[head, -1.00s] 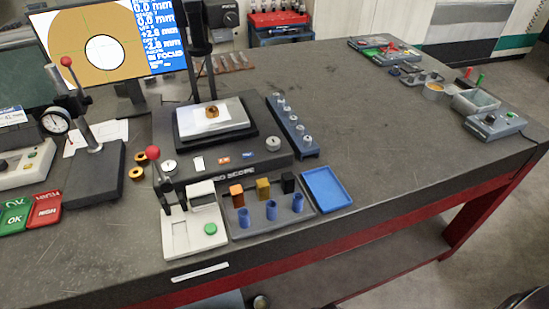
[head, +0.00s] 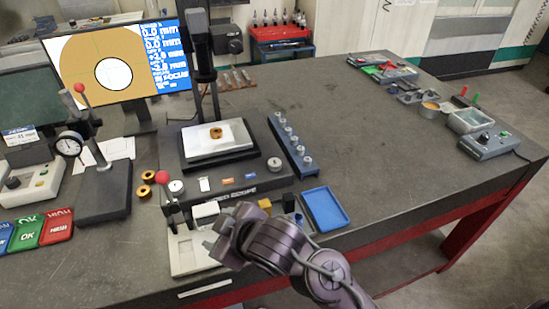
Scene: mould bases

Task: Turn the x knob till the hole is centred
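The scope's monitor (head: 142,88) shows a tan disc with a white round hole (head: 114,74) and thin crosshair lines; the hole sits low and to the right in the disc. On the stage (head: 231,136) lies a small brass-coloured ring (head: 216,132). The scope base carries one round knob (head: 175,187) at its left front and another (head: 274,164) at its right; which is the x knob I cannot read. My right gripper (head: 216,243) is over the pale fixture in front of the base, apart from both knobs; its fingers are not clear. My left gripper is out of view.
A dial gauge stand (head: 105,190) is further left. A blue tray (head: 325,208) and a rail of pegs (head: 292,146) are to the right. The table's right middle is clear.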

